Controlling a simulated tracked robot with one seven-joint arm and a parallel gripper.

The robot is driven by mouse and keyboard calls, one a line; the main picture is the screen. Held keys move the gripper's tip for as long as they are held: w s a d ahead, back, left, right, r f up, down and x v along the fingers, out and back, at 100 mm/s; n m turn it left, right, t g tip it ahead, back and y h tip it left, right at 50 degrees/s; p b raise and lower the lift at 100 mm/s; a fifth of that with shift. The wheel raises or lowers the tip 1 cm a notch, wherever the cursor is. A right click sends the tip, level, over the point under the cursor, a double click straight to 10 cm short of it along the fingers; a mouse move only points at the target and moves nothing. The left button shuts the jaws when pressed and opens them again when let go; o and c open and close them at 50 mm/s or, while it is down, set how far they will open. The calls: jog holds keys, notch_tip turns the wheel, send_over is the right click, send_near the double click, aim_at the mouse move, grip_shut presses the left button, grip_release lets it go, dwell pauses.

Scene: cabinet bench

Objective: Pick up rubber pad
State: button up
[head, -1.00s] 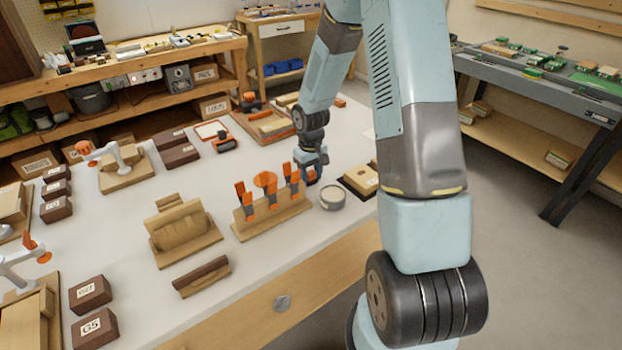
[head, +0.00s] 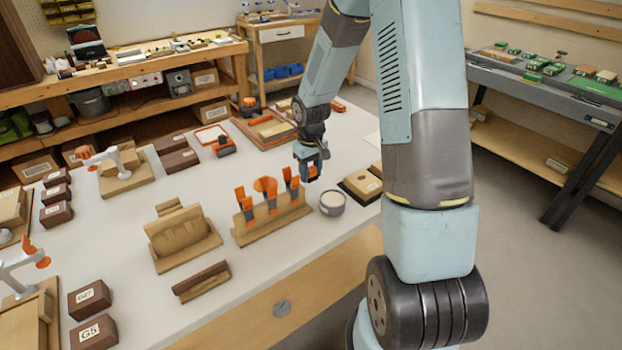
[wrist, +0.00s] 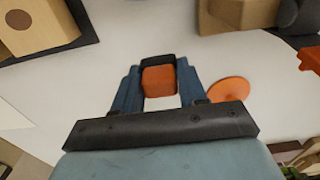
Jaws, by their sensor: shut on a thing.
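My gripper (head: 309,170) is above the white bench top, behind the wooden rack, pointing down. In the wrist view its two blue fingers (wrist: 158,88) are closed on a small orange block with a dark far edge. I take this orange block to be the rubber pad (wrist: 159,80); it sits between the fingertips. In the head view the held piece is too small and shadowed to make out clearly. A flat orange disc (wrist: 230,92) shows right of the fingers in the wrist view, apart from them.
A wooden rack (head: 272,224) with orange-handled tools stands just in front of my gripper. A round grey tin (head: 332,203) and a wooden block on a dark tray (head: 362,184) are to its right. A wooden tray (head: 268,130) lies behind.

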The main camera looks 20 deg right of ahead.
jog(key=s+a+r, duration=0.1)
jog(key=s+r, duration=0.8)
jog(key=s, duration=0.4)
jog(key=shift+s+a, duration=0.2)
jog(key=shift+s, duration=0.1)
jog(key=shift+r, duration=0.1)
